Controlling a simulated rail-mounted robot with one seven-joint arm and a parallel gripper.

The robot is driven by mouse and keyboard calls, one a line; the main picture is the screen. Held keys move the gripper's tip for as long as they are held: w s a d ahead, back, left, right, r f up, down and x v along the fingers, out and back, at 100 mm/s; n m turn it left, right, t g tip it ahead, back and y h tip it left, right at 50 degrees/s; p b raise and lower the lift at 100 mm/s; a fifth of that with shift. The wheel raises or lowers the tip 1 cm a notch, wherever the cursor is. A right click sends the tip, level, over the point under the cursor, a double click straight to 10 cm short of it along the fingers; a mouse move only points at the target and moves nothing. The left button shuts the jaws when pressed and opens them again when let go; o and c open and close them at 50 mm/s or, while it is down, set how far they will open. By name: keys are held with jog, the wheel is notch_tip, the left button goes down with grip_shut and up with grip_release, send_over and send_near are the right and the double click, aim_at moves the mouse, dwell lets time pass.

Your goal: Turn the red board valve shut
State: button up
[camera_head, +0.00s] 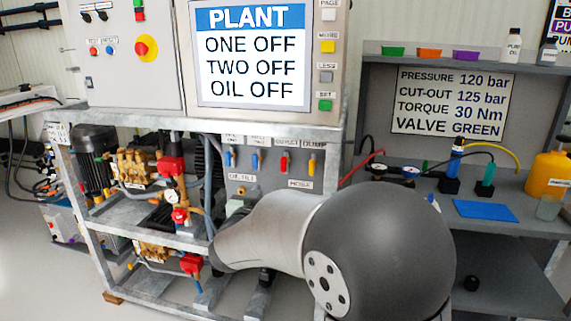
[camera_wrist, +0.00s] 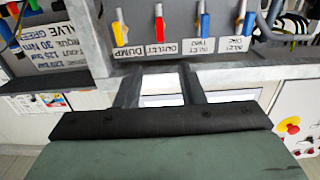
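The red board valve (camera_head: 283,165) is on the grey valve board, between a blue-handled valve (camera_head: 255,162) and a yellow-handled valve (camera_head: 311,167). Its lever hangs about vertical. In the wrist view, which is upside down, the red lever (camera_wrist: 159,28) stands above the OUTLET label and nothing touches it. My gripper (camera_wrist: 160,80) shows there as two dark fingers, spread apart with nothing between them. The valve lies ahead of them, roughly in line with the gap. In the head view, my arm hides the gripper.
The grey frame rail (camera_wrist: 245,76) crosses the wrist view close to the fingertips. The yellow lever (camera_wrist: 117,29) and blue lever (camera_wrist: 204,25) flank the red one. Pumps with red fittings (camera_head: 170,165) stand left of the board, and a workbench (camera_head: 520,195) stands right.

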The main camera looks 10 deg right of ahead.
aim_at(283, 164)
jog(key=b+x, duration=0.1)
jog(key=x, duration=1.5)
jog(key=shift+w, duration=0.1)
grip_shut()
